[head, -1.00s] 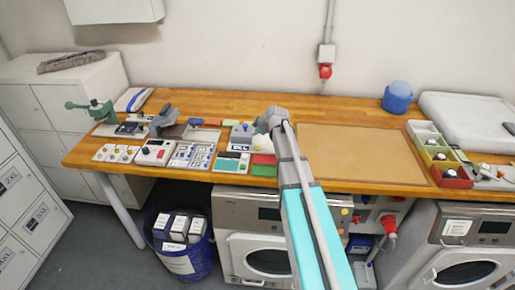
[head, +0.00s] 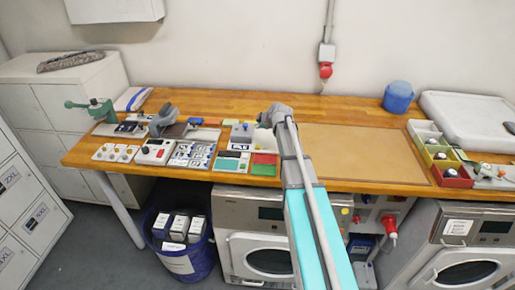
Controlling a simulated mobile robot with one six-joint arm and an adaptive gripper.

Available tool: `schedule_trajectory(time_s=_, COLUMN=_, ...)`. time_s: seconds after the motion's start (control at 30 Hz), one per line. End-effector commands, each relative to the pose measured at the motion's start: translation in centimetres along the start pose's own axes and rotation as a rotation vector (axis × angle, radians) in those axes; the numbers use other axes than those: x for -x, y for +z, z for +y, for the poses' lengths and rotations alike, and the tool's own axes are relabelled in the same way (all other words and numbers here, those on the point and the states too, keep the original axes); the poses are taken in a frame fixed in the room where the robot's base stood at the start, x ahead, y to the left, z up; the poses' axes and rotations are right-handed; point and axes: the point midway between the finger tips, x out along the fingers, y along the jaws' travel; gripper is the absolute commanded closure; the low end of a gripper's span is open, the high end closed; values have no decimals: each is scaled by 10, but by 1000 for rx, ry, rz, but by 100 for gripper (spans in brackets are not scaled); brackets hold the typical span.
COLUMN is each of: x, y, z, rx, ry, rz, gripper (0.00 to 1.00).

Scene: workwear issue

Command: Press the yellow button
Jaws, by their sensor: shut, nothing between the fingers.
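A small yellow round spot (head: 345,211) shows on the front of the machine below the bench, just right of my arm. I cannot tell whether it is the yellow button. On the bench at left, a pale panel (head: 117,153) carries several small round knobs or buttons, too small to tell their colours surely. Beside it a panel (head: 155,152) has a red button. My arm reaches up over the bench, its grey far joint above the back of the coloured panels. My gripper is not seen; the arm seems to hide it.
The wooden bench (head: 240,104) holds a green clamp-like tool (head: 92,108), a brown mat (head: 365,152), open coloured bins (head: 440,153) and a blue container (head: 398,97). A blue bin (head: 184,262) stands on the floor. The mat is clear.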

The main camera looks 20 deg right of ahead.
Motion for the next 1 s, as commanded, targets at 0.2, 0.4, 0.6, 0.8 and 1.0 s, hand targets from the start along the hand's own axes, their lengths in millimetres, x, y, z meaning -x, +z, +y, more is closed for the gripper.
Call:
schedule_trajectory(time_s=0.2, x=-12, y=9, z=-9, rx=0, ry=0, rz=0, gripper=100)
schedule_trajectory(time_s=0.4, x=-24, y=18, z=-18, rx=0, ry=0, rz=0, gripper=100)
schedule_trajectory(time_s=0.6, x=-36, y=26, z=-26, rx=0, ry=0, rz=0, gripper=100)
schedule_trajectory(time_s=0.8, x=-47, y=34, z=-34, rx=0, ry=0, rz=0, gripper=100)
schedule_trajectory(time_s=1.0, x=-54, y=40, z=-40, rx=0, ry=0, rz=0, gripper=100)
